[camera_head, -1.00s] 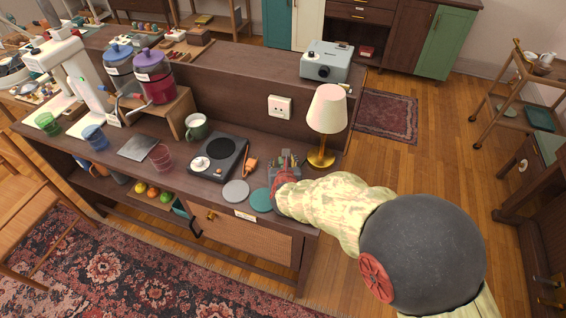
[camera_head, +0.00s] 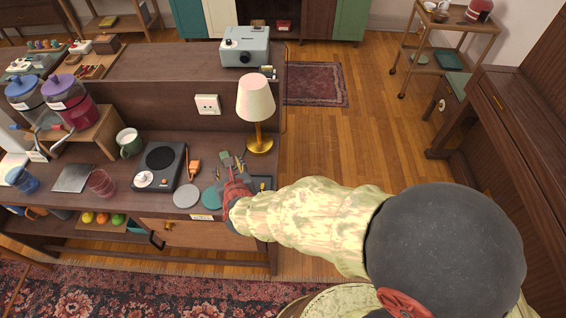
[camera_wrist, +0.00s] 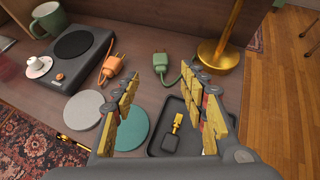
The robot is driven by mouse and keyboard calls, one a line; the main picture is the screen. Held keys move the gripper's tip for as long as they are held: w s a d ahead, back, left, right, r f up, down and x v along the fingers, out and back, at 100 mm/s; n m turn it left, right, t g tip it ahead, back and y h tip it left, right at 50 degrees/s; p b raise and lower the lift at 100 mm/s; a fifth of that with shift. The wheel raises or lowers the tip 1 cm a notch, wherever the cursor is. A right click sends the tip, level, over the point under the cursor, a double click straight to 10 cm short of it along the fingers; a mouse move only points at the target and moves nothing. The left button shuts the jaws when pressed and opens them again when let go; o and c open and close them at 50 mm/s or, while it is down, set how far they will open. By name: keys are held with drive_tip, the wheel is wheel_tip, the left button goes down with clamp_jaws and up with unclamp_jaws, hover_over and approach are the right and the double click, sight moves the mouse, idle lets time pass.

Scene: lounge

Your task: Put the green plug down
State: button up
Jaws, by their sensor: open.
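The green plug (camera_wrist: 161,62) lies on the wooden counter, its prongs pointing up in the wrist view, with its cord running right towards the brass lamp base. It is small in the head view (camera_head: 225,157), just beyond my gripper (camera_head: 236,174). In the wrist view my gripper (camera_wrist: 164,82) is open and empty. Its two yellow-padded fingers are wide apart, and the plug shows past the fingertips, between them and apart from both.
An orange plug (camera_wrist: 115,65) lies left of the green one. A black tray (camera_wrist: 156,147) with a small yellow-and-black tool is under my fingers. Grey (camera_wrist: 84,109) and teal (camera_wrist: 133,128) coasters lie left. The lamp (camera_head: 257,100) stands behind right; a wall socket (camera_head: 208,104) is behind.

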drive_tip(key=w+d+r+m+h, duration=0.2)
drive_tip(key=d+r+m+h, duration=0.1)
drive_tip(key=d+r+m, duration=0.4)
drive_tip(key=w+d+r+m+h, duration=0.2)
drive_tip(key=d+r+m, duration=0.2)
drive_tip(key=d, duration=0.6)
drive_tip(key=s+d+r+m+g+h, duration=0.1)
drive_tip(key=s+d+r+m+h, duration=0.15)
drive_tip(key=d+m, duration=0.4)
drive_tip(key=s+d+r+m+g+h, duration=0.1)
drive_tip(key=s+d+r+m, duration=0.1)
drive_tip(key=s+d+m, duration=0.45)
drive_tip(key=s+d+r+m+g+y, duration=0.2)
drive_tip(key=s+d+m+g, duration=0.1)
drive_tip(key=s+d+m, duration=0.55)
drive_tip(key=s+a+r+m+y, duration=0.1)
drive_tip(key=s+a+m+y, duration=0.2)
drive_tip(key=s+a+m, duration=0.2)
drive_tip(key=shift+s+a+r+m, duration=0.3)
drive_tip(key=shift+s+m, duration=0.55)
drive_tip(key=shift+m, duration=0.2)
